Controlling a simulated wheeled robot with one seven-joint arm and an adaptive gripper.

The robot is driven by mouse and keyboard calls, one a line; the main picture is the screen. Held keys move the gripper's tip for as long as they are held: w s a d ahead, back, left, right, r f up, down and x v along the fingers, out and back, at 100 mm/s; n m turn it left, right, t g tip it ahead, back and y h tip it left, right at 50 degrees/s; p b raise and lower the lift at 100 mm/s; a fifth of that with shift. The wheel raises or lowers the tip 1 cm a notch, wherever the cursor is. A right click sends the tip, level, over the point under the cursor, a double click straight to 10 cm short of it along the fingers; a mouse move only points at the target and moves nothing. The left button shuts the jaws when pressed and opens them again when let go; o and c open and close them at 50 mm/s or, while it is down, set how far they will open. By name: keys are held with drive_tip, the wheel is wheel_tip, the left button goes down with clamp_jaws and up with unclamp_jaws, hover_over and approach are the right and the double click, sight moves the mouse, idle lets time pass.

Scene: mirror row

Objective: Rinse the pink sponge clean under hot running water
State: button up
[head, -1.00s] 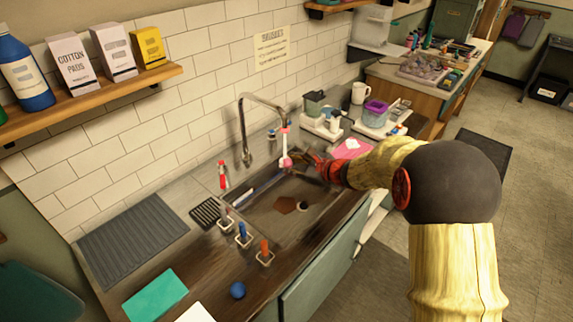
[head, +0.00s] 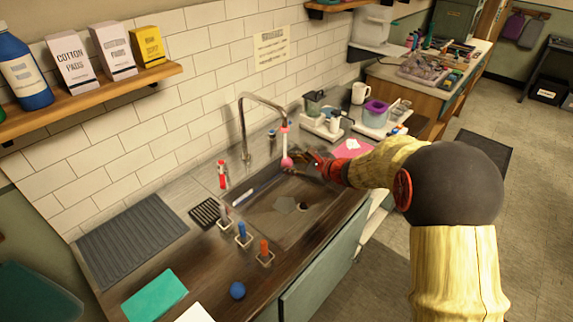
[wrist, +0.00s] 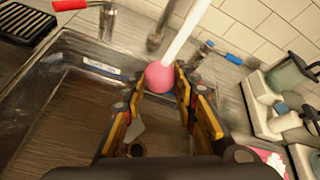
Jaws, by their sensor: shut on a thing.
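The pink sponge (wrist: 160,77) is a round pink shape between my fingers in the wrist view. In the head view the sponge (head: 286,162) hangs over the sink below the spout. My gripper (wrist: 170,88) is shut on it; it also shows in the head view (head: 302,159). A white water stream (wrist: 188,32) runs from the tap (head: 243,125) down onto the sponge. A red-topped handle (head: 222,172) stands left of the tap and a blue-topped one (head: 272,134) right of it. Part of the sponge is hidden by my fingers.
The sink basin (head: 265,215) has a grey patch and a drain hole. Upright tools with blue and orange handles stand along its front left edge. A blue ball (head: 237,290) and a teal cloth (head: 155,295) lie on the counter. Containers stand right of the tap.

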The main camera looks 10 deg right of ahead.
drive_tip(key=shift+w+d, duration=0.2)
drive_tip(key=shift+d, duration=0.05)
idle(0.6)
drive_tip(key=s+d, duration=0.4)
drive_tip(key=s, duration=0.1)
drive_tip(key=shift+s+b, duration=0.35)
drive_tip(key=shift+b, duration=0.05)
idle(0.4)
idle(0.8)
drive_tip(key=r+p+v, duration=0.1)
drive_tip(key=p+v, duration=0.1)
drive_tip(key=v, duration=0.4)
drive_tip(key=shift+w+r+p, duration=0.2)
drive_tip(key=shift+w+p, duration=0.05)
drive_tip(key=shift+p, duration=0.15)
idle(0.5)
